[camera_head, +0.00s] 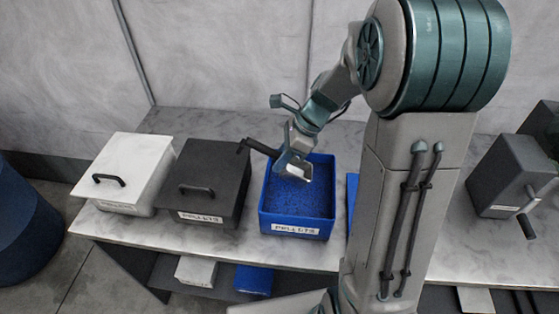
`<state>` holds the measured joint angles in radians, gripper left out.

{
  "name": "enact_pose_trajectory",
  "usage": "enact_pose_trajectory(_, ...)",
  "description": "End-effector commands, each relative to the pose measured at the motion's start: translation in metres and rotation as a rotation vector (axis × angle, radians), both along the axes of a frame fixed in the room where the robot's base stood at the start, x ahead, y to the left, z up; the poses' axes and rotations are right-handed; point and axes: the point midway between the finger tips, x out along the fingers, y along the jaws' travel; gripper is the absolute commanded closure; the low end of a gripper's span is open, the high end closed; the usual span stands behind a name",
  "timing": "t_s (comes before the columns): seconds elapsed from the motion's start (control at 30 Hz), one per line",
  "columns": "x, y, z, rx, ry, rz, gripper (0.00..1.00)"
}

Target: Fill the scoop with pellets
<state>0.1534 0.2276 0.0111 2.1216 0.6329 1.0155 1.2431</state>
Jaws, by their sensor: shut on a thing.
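The open blue bin (265,221) stands on the marble-topped counter, with a "PELLETS" label on its front. Dark blue pellets (300,203) fill much of it. My gripper (287,151) is over the back left part of this bin, shut on a scoop. The scoop's black handle (259,147) sticks out to the left. Its pale metal end (294,170) hangs low over the pellets. I cannot tell whether it touches them or holds any. My own arm hides the area right of the bin.
A black lidded bin (206,178) and a white lidded bin (126,166) stand to the left on the counter (155,234). A blue flat piece (352,192) shows beside my arm. A grey box with a crank (505,176) is at right. A blue barrel (22,225) stands far left.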

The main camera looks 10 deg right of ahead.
Motion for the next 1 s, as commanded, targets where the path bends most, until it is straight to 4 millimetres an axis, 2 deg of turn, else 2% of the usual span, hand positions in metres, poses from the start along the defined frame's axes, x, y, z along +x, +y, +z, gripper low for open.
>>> enact_pose_trajectory(0.4, -0.001, -0.005, -0.012, 0.072, -0.026, -0.002, 1.0)
enact_pose_trajectory(1.0, -0.005, -0.017, -0.046, 0.07, -0.025, -0.002, 1.0)
